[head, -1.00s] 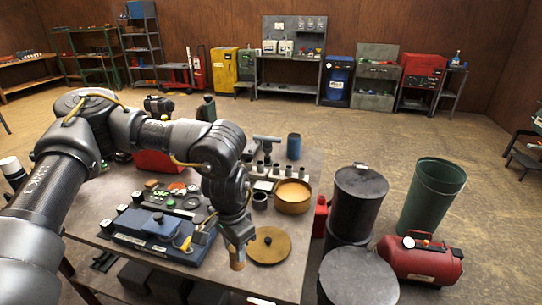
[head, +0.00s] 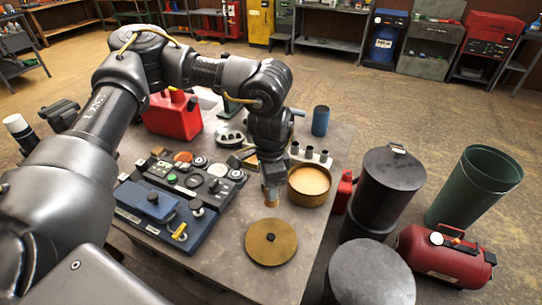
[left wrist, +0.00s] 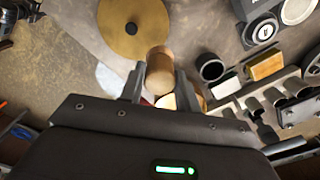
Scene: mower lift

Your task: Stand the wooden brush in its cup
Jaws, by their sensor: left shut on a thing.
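My left gripper (head: 271,188) is shut on the wooden brush (head: 271,201), whose light wooden end shows below the fingers, beside the brass pan. In the left wrist view the gripper (left wrist: 159,88) has its fingers on either side of the round wooden brush (left wrist: 158,65). A small dark open-topped cup (left wrist: 211,69) stands to the right of the brush in that view, apart from it, and looks empty. In the head view my arm seems to hide this cup. How high the brush's lower end is above the table is unclear. My right gripper is not in view.
A brass pan (head: 310,192) stands right of the gripper, and a round brass lid (head: 271,242) lies in front. A blue case (head: 160,212), a red can (head: 173,117) and a blue cylinder (head: 320,120) share the table. Dark drums (head: 385,200) stand beyond its right edge.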

